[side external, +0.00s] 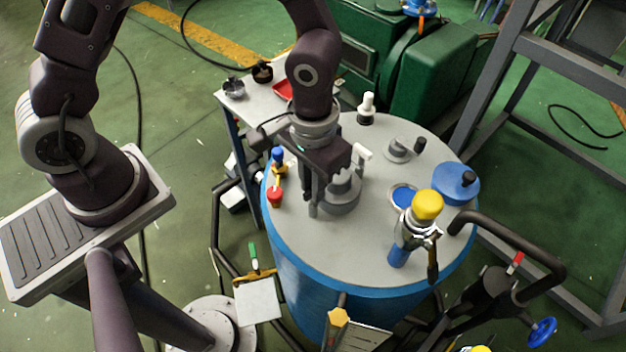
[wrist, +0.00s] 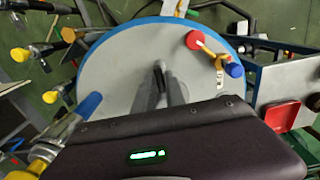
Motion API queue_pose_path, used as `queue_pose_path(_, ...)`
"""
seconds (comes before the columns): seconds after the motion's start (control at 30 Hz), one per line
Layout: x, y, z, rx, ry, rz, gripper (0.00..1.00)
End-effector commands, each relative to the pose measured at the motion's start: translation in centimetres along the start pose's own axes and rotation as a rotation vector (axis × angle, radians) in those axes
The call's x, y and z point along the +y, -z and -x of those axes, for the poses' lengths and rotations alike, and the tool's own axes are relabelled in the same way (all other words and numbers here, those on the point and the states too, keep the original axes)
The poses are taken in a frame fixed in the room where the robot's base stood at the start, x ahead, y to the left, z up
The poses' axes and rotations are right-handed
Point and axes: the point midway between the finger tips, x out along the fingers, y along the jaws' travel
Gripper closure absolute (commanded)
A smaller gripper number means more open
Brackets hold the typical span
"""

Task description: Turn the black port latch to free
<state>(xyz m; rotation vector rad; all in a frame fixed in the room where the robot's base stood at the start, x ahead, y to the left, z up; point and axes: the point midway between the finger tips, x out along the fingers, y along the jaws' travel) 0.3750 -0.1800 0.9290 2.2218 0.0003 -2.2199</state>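The blue vessel has a round grey lid (side external: 300,240), which also fills much of the wrist view (wrist: 110,65). My gripper (side external: 318,205) points down over the left part of the lid, close beside a raised grey round port (side external: 345,200). In the wrist view a small black upright handle (wrist: 159,78), seemingly the black port latch, stands on the lid just beyond the dark gripper body.
A red and blue valve (side external: 276,178) stands left of my gripper at the lid's edge. Another grey port with a black knob (side external: 420,144), a blue cap (side external: 457,183) and a yellow-topped fitting (side external: 427,206) occupy the right side. A small table (side external: 250,105) stands behind.

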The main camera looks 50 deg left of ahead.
Motion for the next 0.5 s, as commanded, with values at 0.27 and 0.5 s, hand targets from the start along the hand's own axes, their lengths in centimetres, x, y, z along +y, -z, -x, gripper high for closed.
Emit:
queue_pose_path(0.27, 0.0, 0.01, 0.03, 0.0, 0.0, -0.001, 1.0)
queue_pose_path(0.5, 0.0, 0.01, 0.05, 0.001, 0.0, -0.047, 1.0)
